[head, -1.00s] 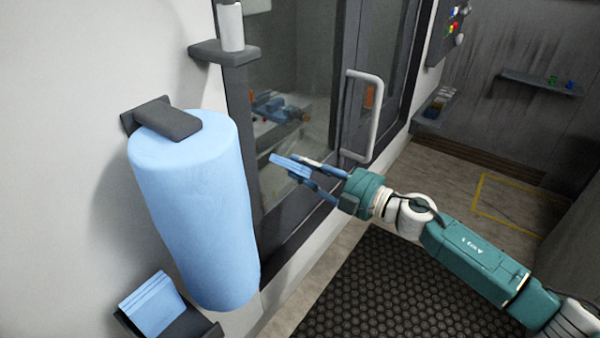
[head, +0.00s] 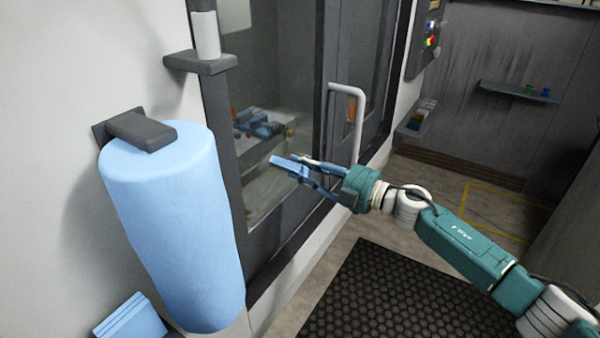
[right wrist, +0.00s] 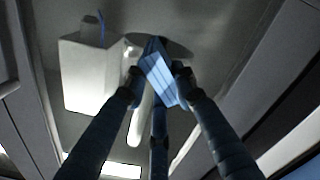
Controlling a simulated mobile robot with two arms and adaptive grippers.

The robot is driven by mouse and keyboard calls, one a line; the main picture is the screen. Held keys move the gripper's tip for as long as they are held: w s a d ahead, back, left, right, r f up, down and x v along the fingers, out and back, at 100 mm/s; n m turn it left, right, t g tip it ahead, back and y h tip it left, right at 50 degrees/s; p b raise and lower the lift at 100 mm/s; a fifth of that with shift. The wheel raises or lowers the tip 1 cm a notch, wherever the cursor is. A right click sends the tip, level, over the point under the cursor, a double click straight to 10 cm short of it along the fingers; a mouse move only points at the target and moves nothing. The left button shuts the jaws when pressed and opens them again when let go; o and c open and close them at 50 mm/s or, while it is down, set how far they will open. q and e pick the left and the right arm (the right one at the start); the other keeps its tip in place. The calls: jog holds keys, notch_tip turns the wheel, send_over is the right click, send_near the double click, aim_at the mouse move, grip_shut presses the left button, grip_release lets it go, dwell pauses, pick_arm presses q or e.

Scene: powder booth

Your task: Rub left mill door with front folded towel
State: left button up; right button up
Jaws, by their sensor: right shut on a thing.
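The left mill door (head: 288,50) has a dark frame around a glass pane, with a pale bar handle (head: 345,88) at its right. My right gripper (head: 303,168) is shut on a blue folded towel (head: 281,162) and holds it in front of the lower part of the door's glass. I cannot tell whether the towel touches the glass. In the right wrist view, the towel (right wrist: 160,76) sits between the fingertips, against a grey, reflecting background. My left gripper is not in view.
A large blue roll (head: 178,230) hangs on a wall bracket at the left. More blue folded towels (head: 130,318) lie below it. A small shelf (head: 200,63) with a white canister (head: 206,35) juts out beside the door. A black mat (head: 390,295) lies on the floor.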

jog(key=shift+w+d+b, duration=0.65)
jog(key=shift+w+d, duration=0.1)
jog(key=shift+w, duration=0.35)
jog(key=r+p, duration=0.1)
jog(key=p, duration=0.1)
jog(key=s+p, duration=0.1)
jog(key=shift+a+r+p, duration=0.25)
jog(key=shift+r+p, duration=0.1)
jog(key=shift+p, duration=0.05)
jog(key=shift+s+a+f+p, duration=0.1)
jog(key=shift+s+a+p, duration=0.25)
jog(key=shift+s+a, duration=0.1)
jog(key=shift+s+a+f, duration=0.15)
jog(key=shift+s+a, duration=0.3)
jog(key=shift+s, duration=0.15)
jog(key=s+a, duration=0.5)
jog(key=s, duration=0.3)
jog(key=shift+a, duration=0.35)
